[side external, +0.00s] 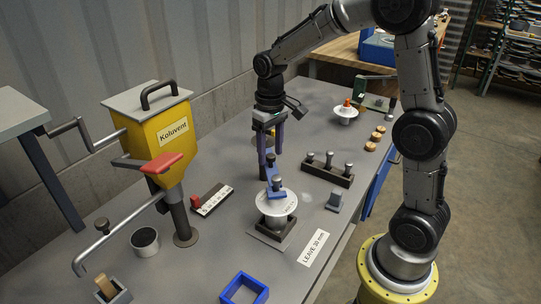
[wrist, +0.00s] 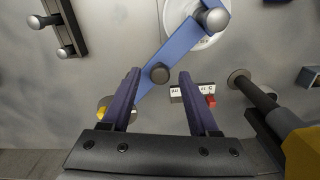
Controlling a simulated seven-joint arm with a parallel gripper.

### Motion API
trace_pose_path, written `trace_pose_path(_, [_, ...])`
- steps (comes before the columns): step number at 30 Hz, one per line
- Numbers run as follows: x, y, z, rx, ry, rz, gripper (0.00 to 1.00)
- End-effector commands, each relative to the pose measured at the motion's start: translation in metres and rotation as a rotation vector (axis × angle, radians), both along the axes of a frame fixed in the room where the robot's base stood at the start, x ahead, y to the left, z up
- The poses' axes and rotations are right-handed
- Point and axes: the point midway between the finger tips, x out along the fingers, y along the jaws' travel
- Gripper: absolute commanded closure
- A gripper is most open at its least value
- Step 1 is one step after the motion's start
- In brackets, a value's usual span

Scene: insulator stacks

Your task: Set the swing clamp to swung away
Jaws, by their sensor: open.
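The swing clamp is a blue bar (side external: 272,176) lying across the top of a white insulator disc (side external: 284,204). In the wrist view the blue bar (wrist: 178,48) runs diagonally from between my fingers up to the white disc (wrist: 178,12). A silver-topped knob (wrist: 212,18) sits on the bar's end over the disc. A dark round knob or pivot (wrist: 158,72) shows on the bar nearer my gripper. My gripper (side external: 270,160) is open above the bar's back end. In the wrist view its fingertips (wrist: 159,76) lie either side of the dark knob, with gaps showing.
A dark block with several silver-topped pegs (side external: 328,166) stands right of the clamp. A yellow hopper (side external: 150,130) with a red-handled lever stands left. A marked gauge strip (side external: 212,199), a blue square frame (side external: 243,290) and a "LEAVE 30 mm" label (side external: 313,247) lie around.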

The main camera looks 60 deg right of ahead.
Motion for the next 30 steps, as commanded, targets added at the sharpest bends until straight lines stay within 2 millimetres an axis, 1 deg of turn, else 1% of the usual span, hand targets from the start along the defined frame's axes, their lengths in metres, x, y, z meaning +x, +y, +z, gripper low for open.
trace_pose_path(1, [-0.001, 0.000, -0.007, 0.001, 0.004, 0.000, 0.39])
trace_pose_path(3, [0.000, 0.000, -0.013, 0.001, 0.003, 0.000, 0.39])
trace_pose_path(6, [0.000, 0.000, -0.018, 0.000, 0.002, 0.000, 0.39])
trace_pose_path(15, [0.000, 0.000, -0.019, 0.000, 0.000, 0.000, 0.39])
trace_pose_path(17, [0.000, 0.000, -0.019, 0.000, 0.000, 0.000, 0.48])
trace_pose_path(18, [0.000, 0.000, -0.019, 0.000, 0.000, 0.000, 0.55])
trace_pose_path(20, [0.000, 0.000, -0.019, 0.000, 0.000, 0.000, 0.66])
trace_pose_path(21, [0.000, 0.000, -0.019, 0.000, 0.000, 0.000, 0.73])
trace_pose_path(25, [0.000, 0.000, -0.019, 0.000, 0.000, 0.000, 0.97])
trace_pose_path(26, [0.000, 0.000, -0.019, 0.000, 0.000, 0.000, 1.00])
trace_pose_path(30, [0.000, 0.000, -0.019, 0.000, 0.000, 0.000, 1.00])
